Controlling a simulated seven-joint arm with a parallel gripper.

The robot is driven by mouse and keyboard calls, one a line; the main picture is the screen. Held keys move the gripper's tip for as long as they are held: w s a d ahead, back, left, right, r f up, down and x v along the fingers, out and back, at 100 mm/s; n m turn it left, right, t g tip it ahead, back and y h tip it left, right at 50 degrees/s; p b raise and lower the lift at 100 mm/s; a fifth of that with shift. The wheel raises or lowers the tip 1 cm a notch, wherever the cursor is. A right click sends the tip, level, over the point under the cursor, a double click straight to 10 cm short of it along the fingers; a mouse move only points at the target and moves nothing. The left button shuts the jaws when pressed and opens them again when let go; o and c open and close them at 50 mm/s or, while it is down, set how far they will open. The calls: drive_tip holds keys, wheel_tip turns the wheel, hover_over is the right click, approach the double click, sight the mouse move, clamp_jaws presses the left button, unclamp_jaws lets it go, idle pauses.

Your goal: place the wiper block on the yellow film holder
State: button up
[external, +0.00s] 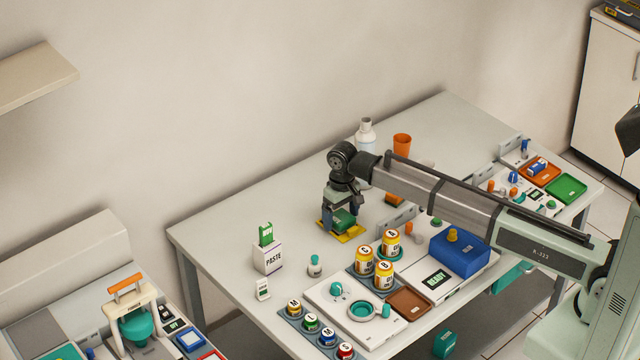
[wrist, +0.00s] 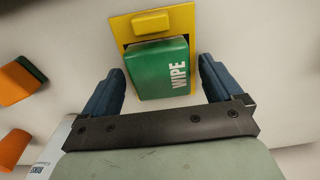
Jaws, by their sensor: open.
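The green wiper block (wrist: 158,70), marked WIPE, lies on the yellow film holder (wrist: 120,27) in the wrist view. The holder's raised yellow bar shows just beyond the block. In the external view the green block (external: 343,219) sits on the yellow holder (external: 352,236), partly hidden by my gripper. My gripper (wrist: 162,78) is open, with one blue finger on each side of the block and a visible gap at both sides. It also shows low over the holder in the external view (external: 341,215).
Orange and green pieces (wrist: 18,82) lie left of my gripper in the wrist view. A white bottle (external: 365,135) and orange cup (external: 402,145) stand behind.

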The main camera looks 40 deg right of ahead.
sight(341, 217)
wheel_tip(341, 217, up, 12)
drive_tip(key=shift+r, duration=0.15)
idle(0.5)
idle(0.3)
